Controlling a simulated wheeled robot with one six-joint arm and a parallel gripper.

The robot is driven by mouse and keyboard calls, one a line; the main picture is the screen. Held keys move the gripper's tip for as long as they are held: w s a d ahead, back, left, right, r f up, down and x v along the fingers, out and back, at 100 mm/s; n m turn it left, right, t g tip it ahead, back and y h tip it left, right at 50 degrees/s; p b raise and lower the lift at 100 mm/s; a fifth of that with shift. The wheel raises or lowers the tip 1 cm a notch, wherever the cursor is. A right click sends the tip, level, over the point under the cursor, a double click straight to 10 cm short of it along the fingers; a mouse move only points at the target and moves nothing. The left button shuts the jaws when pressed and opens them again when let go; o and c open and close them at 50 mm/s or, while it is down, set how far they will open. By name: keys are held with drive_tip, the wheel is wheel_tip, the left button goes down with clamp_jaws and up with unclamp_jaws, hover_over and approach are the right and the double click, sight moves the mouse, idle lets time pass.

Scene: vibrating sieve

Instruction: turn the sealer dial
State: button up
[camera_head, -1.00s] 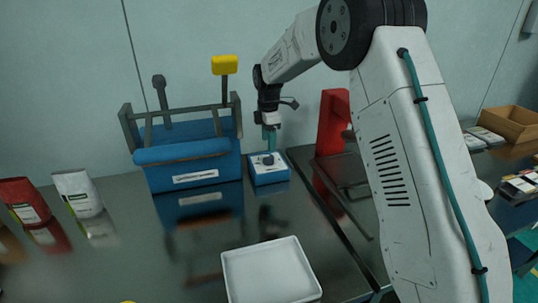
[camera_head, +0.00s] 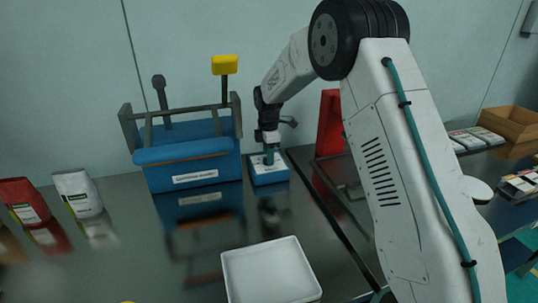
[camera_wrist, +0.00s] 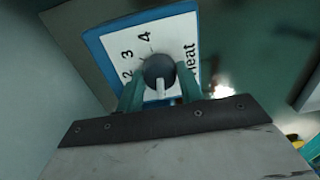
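The sealer dial (camera_wrist: 159,67) is a dark round knob with a white pointer, on a white panel (camera_wrist: 128,50) marked 2, 3, 4 and "Heat". The pointer faces the bottom of the wrist picture, away from the numbers. The panel tops a small blue box (camera_head: 270,178) beside the large blue sealer (camera_head: 188,166). My gripper (camera_wrist: 160,82) has its two green fingers on either side of the dial, seemingly with narrow gaps. In the head view my gripper (camera_head: 269,158) points down over the box and hides the dial.
A red upright object (camera_head: 330,122) stands right of the box. A white tray (camera_head: 268,273) lies at the front of the dark table. A white pouch (camera_head: 78,192) and a red pouch (camera_head: 22,200) stand at left. The table between tray and sealer is clear.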

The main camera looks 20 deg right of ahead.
drive_tip(key=shift+m, duration=0.3)
drive_tip(key=m, duration=0.6)
drive_tip(key=shift+m, duration=0.3)
drive_tip(key=m, duration=0.9)
drive_tip(key=shift+m, duration=0.4)
drive_tip(key=m, duration=0.3)
drive_tip(key=shift+m, duration=0.4)
drive_tip(key=m, duration=0.6)
drive_tip(key=shift+r, duration=0.1)
drive_tip(key=shift+m, duration=0.4)
drive_tip(key=o, duration=1)
